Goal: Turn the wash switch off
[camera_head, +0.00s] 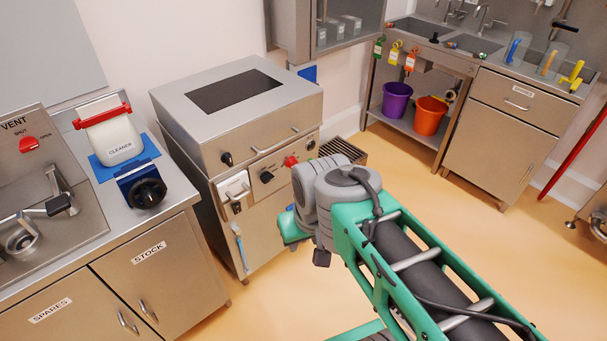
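No label reading "wash" is legible, so I cannot tell for sure which control is the wash switch. A steel machine (243,137) with a dark top window stands at the centre. Its front has a pale switch plate (234,188) with a dark lever or slot, whose position is too small to read. Black knobs (266,176) and a red knob (291,161) sit to the right of the plate. My green and grey arm reaches in from the lower right, its grey joint in front of the machine's right side. My gripper is not visible; the arm's far end is hidden behind this joint.
A left counter holds a red-handled cleaner container (113,136), a black-knobbed blue device (142,186) and a vent panel with a red knob (29,145). A sink bench with purple (397,100) and orange (429,115) buckets stands at the back right. Floor between is mostly clear.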

